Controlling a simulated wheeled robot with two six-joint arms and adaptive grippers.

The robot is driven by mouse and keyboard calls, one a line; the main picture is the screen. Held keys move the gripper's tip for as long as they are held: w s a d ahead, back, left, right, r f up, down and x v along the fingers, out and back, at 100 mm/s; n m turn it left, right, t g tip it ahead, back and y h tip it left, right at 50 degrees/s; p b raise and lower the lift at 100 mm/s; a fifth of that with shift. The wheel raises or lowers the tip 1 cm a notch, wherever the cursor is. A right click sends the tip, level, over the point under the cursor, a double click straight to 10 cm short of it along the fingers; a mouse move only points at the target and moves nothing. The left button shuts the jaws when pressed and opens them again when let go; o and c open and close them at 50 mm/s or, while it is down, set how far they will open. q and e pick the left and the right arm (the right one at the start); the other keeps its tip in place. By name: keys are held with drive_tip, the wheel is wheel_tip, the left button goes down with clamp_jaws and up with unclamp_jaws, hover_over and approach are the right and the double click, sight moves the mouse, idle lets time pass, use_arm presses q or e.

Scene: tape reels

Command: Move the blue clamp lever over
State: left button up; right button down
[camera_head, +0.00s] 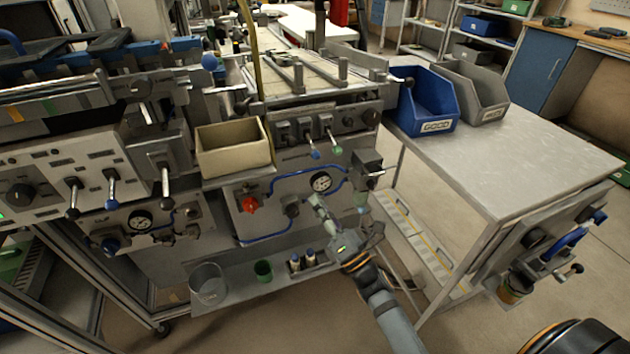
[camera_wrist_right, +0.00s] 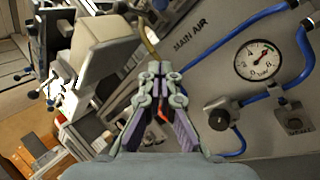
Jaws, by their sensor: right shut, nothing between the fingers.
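A lever with a blue ball end (camera_head: 209,62) stands on the machine at the upper left. A second blue-tipped lever (camera_head: 315,154) hangs from the front panel, beside a green-tipped one (camera_head: 337,150). I cannot tell for sure which is the clamp lever. My right gripper (camera_head: 317,201) is shut and empty, in front of the lower panel, below the blue-tipped and green-tipped levers and apart from them. In the right wrist view its closed fingers (camera_wrist_right: 159,70) point up the panel marked MAIN AIR. No blue lever shows clearly there. My left gripper is out of view.
A pressure gauge (camera_head: 320,181), blue hoses and a red knob (camera_head: 250,204) are close around my right gripper. A beige bin (camera_head: 233,150) juts out at the left. A blue bin (camera_head: 424,101) stands on the side table (camera_head: 530,150), which has bare room.

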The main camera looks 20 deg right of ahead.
sight(312, 147)
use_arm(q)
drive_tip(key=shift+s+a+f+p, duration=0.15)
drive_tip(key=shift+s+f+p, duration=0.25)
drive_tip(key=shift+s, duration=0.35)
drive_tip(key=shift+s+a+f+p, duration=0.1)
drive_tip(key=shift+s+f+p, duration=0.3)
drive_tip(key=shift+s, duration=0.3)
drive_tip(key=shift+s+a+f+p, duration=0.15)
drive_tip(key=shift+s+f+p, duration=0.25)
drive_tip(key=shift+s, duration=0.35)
use_arm(e)
drive_tip(key=w+r, duration=0.6)
drive_tip(key=shift+w+d, duration=0.2)
drive_tip(key=shift+w, duration=0.1)
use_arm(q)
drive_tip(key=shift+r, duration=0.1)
use_arm(e)
drive_tip(key=shift+f, duration=0.1)
